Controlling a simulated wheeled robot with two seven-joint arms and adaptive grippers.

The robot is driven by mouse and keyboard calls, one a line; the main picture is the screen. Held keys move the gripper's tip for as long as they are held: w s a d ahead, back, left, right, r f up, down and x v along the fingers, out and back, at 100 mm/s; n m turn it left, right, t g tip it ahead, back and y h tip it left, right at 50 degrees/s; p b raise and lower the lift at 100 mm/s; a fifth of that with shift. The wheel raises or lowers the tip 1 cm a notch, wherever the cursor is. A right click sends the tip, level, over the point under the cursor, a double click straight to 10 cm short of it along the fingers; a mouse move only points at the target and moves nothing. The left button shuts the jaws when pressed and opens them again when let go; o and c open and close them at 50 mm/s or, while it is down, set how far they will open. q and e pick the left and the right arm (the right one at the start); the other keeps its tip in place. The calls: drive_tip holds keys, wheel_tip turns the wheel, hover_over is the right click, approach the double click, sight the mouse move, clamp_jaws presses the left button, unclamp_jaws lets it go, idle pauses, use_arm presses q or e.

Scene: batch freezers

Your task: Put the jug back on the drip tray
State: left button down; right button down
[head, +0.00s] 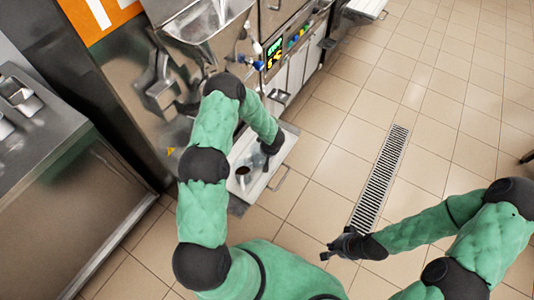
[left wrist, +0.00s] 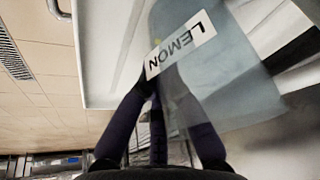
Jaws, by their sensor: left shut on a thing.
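The jug is clear grey plastic with a white "LEMON" label. It fills the middle of the left wrist view (left wrist: 225,85), upside down and tilted in that picture. My left gripper (left wrist: 160,85) is shut on it, with dark fingers near the label. In the head view my left gripper (head: 271,147) is at the right side of the drip tray; the jug is faint there, over the tray. The drip tray (head: 258,187) is a pale tray low on the freezer's front. I cannot tell whether the jug touches it. My right gripper (head: 342,244) is over the floor, apart from everything.
A steel counter (head: 80,200) is at left. A floor drain grate (head: 380,178) crosses open tiled floor at right.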

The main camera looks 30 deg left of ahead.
use_arm(q)
drive_tip(key=shift+r, duration=0.15)
drive_tip(key=c, duration=1.4)
unclamp_jaws()
drive_tip(key=shift+f, duration=0.2)
drive_tip(key=shift+r, duration=0.15)
drive_tip(key=p+v, duration=0.5)
drive_tip(key=v, duration=0.7)
drive_tip(key=s+d+f+m+h, duration=0.1)
drive_tip(key=s+d+m+h, duration=0.1)
drive_tip(key=s+d, duration=0.3)
drive_tip(key=s+d+f+m+g+h, duration=0.1)
drive_tip(key=s+d+m+h, duration=0.1)
drive_tip(key=s+d, duration=0.4)
drive_tip(key=s+d+f+m+g+h, duration=0.1)
drive_tip(key=s+d, duration=0.5)
drive_tip(key=s, duration=0.6)
drive_tip(key=shift+d+m+h, duration=0.15)
drive_tip(key=shift+m+h, duration=0.75)
